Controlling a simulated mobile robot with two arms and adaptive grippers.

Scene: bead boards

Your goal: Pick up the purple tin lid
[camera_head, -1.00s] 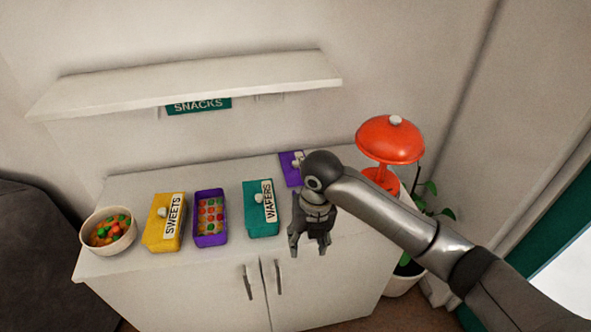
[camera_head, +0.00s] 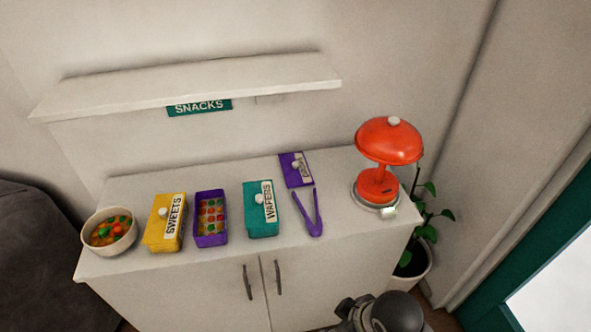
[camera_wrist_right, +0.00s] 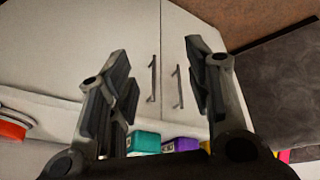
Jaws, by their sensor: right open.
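The purple tin lid (camera_head: 292,168), with a pale label and a small knob, lies flat on the cabinet top near the wall, behind the purple tongs. The open purple tin (camera_head: 210,238), with colourful sweets inside, stands between the yellow and teal tins. My right arm shows only at the bottom edge of the head view, low in front of the cabinet. In the right wrist view my right gripper (camera_wrist_right: 160,85) is open and empty, with the cabinet doors between its fingers. The lid cannot be made out there. My left gripper is not in view.
On the cabinet top (camera_head: 150,262) stand a bowl of sweets (camera_head: 108,247), a yellow SWEETS tin (camera_head: 155,236), a teal WAFERS tin (camera_head: 262,228), purple tongs (camera_head: 315,227) and a red lamp (camera_head: 390,140). A shelf (camera_head: 190,85) overhangs the back. A plant (camera_head: 428,232) stands right.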

